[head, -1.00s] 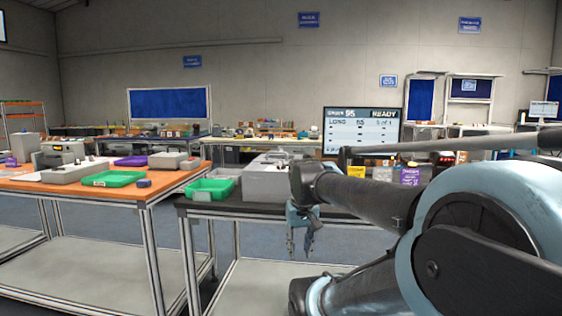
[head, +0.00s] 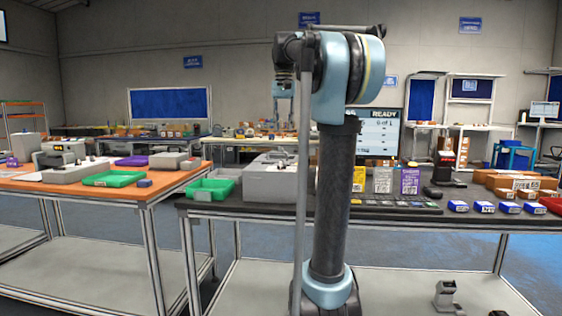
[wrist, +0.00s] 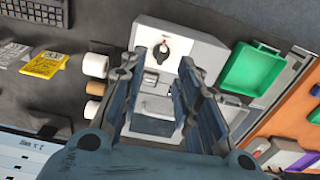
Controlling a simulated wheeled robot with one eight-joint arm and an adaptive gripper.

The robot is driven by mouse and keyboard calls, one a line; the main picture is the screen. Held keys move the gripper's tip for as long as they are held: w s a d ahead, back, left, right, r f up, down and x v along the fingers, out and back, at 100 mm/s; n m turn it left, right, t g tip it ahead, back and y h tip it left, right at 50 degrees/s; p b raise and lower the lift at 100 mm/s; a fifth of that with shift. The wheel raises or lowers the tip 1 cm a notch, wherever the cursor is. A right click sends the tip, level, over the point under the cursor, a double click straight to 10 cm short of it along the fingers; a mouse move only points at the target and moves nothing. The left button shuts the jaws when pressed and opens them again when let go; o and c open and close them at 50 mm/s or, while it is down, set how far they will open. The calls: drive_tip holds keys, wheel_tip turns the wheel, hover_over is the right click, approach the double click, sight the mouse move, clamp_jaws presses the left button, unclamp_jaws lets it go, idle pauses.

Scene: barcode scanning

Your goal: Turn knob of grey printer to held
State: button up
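The grey printer (head: 268,182) stands on the dark table, left of my arm in the head view. The wrist view looks down on the printer (wrist: 205,50). Which setting the knob points to is too small to read. My gripper (wrist: 163,68) is open and empty, its two fingers apart and hanging over the printer, not touching the knob. In the head view my gripper (head: 284,90) is high above the printer. The fingers partly cover the printer's body.
A green tray (wrist: 250,68) lies beside the printer. Rolls (wrist: 95,65) stand on its other side, with yellow and white label packs (wrist: 45,64) beyond. An orange-topped table (head: 60,186) stands at the left. A screen (head: 378,132) stands behind my arm.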

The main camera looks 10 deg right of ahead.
sight(281, 161)
drive_tip(key=w+r, duration=0.3)
drive_tip(key=w, duration=0.1)
drive_tip(key=f, duration=1.7)
drive_tip(key=shift+s+a, duration=0.1)
drive_tip(key=shift+s, duration=0.1)
clamp_jaws()
